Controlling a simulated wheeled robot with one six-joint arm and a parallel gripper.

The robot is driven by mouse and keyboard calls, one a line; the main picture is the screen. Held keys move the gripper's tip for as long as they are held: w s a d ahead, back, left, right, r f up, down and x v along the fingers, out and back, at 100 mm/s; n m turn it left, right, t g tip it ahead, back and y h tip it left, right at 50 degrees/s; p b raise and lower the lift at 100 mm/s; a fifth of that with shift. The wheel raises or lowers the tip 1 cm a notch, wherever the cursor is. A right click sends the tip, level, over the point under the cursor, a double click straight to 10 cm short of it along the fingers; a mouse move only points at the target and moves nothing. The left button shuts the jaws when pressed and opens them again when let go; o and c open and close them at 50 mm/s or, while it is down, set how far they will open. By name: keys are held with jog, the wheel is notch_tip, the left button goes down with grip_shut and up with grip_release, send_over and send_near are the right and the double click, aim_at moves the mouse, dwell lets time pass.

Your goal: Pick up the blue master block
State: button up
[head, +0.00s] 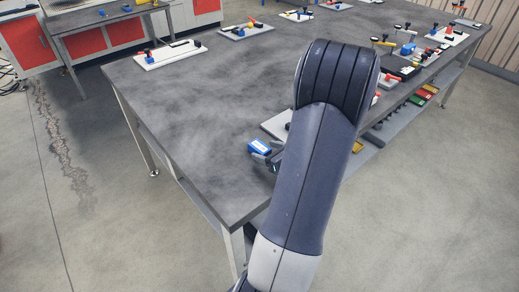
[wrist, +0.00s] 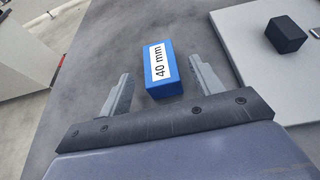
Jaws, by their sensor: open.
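The blue master block (wrist: 174,86) stands on the grey table, with a white label reading "40 mm" on its upper face. In the wrist view it lies ahead of and between the two fingertips of my open gripper (wrist: 160,78), with a gap on each side. The block also shows in the head view (head: 259,147), near the table's front left edge. My arm hides most of my gripper (head: 272,157) there, and one finger shows close beside the block.
A pale plate (wrist: 235,32) bearing a black block (wrist: 285,34) lies right of my gripper. White boards with small fixtures, such as one at the far left (head: 172,57), stand along the grey table (head: 185,120). The table's middle is clear.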

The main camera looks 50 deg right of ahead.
aim_at(263, 148)
jog(key=x, duration=0.4)
jog(key=shift+w, duration=0.1)
jog(key=shift+r, duration=0.1)
jog(key=shift+c, duration=0.3)
grip_shut()
